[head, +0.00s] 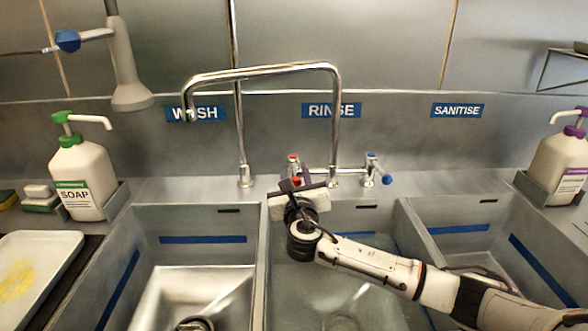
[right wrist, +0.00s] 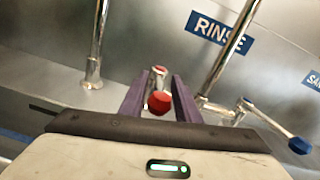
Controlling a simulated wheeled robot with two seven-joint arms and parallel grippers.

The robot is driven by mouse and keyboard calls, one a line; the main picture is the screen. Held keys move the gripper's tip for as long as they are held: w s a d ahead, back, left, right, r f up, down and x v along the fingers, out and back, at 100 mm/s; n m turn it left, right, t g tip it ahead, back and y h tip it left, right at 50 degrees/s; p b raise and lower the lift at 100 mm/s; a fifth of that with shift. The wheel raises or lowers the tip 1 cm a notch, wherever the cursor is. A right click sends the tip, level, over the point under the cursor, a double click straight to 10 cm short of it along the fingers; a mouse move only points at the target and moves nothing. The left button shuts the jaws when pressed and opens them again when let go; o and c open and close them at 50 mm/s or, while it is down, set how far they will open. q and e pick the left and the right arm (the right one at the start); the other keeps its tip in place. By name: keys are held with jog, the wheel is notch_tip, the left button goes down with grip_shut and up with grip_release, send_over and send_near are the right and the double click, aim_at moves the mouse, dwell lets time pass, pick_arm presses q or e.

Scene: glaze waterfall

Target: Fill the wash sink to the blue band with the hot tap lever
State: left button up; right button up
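The wash sink (head: 150,300) is at the left under the WASH label; its steel floor and drain show, and I see no water in it. A blue band (head: 203,239) runs along its back wall, above the floor. The swing spout (head: 262,72) ends over the wash sink, with no stream visible. The red-marked hot tap lever (head: 294,157) is behind my right gripper (head: 292,174). In the right wrist view the lever's red knob (right wrist: 159,101) sits between the two purple fingers (right wrist: 160,95), which stand apart with gaps beside it. My left gripper is out of view.
The blue-tipped lever (head: 386,179) is right of the spout base. My right arm crosses the rinse sink (head: 290,290), which appears to hold water. The sanitise sink (head: 480,215) is at right. Soap (head: 82,180) and another pump bottle (head: 562,160) flank the sinks; a tray (head: 60,245) lies left.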

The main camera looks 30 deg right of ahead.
jog(key=shift+w+d, duration=0.3)
jog(key=shift+w, duration=0.2)
jog(key=shift+w+d, duration=0.2)
jog(key=shift+w, duration=0.2)
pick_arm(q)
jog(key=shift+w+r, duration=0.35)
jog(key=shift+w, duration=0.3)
pick_arm(e)
jog(key=c, duration=0.7)
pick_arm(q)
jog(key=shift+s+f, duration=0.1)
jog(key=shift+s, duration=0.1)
pick_arm(e)
grip_shut()
